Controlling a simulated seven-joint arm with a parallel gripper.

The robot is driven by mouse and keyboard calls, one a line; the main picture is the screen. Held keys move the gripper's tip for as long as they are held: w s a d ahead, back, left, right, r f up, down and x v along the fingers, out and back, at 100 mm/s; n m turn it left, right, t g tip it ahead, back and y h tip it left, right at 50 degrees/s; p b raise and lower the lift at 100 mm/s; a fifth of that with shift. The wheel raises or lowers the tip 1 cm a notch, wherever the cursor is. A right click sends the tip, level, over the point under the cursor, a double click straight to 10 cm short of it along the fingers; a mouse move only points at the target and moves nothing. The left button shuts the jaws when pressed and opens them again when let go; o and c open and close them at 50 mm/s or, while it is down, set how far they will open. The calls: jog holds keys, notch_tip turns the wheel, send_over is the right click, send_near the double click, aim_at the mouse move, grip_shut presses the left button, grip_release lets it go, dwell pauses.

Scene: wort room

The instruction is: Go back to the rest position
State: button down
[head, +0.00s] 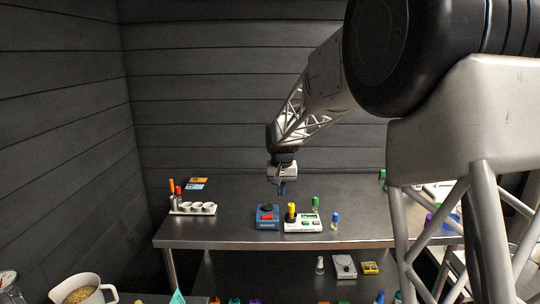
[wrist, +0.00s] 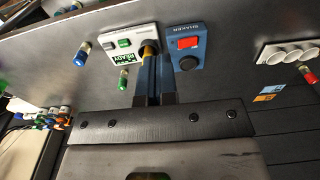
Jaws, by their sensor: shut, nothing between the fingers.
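My gripper (head: 282,189) hangs pointing down above the back part of the steel table (head: 235,236), behind the blue shaker (head: 267,224) in the head view. Its fingers are shut and hold nothing. In the wrist view the two blue fingers of my gripper (wrist: 156,62) lie close together, in line with the gap between the shaker (wrist: 189,60) and the white device (wrist: 118,42).
A yellow-capped vial (head: 291,210) stands at the white device. Green-capped (head: 315,202) and blue-capped (head: 335,219) vials stand to its right. A white rack of cups (head: 183,210) is at the left. A lower shelf (head: 225,275) holds more items. Air above the table's left is free.

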jog(key=s+d+r, duration=0.3)
jog(key=s, duration=0.6)
jog(key=s+d+r+t, duration=0.15)
jog(key=s+d, duration=0.25)
jog(key=s, duration=0.5)
jog(key=s+d+r, duration=0.3)
jog(key=s+r, duration=0.1)
jog(key=s, duration=0.5)
jog(key=s+d+f, duration=0.2)
jog(key=s, duration=1)
jog(key=s+d+f, duration=0.3)
jog(key=s, duration=0.8)
jog(key=shift+s+f+t, duration=0.25)
jog(key=shift+s+t, duration=0.1)
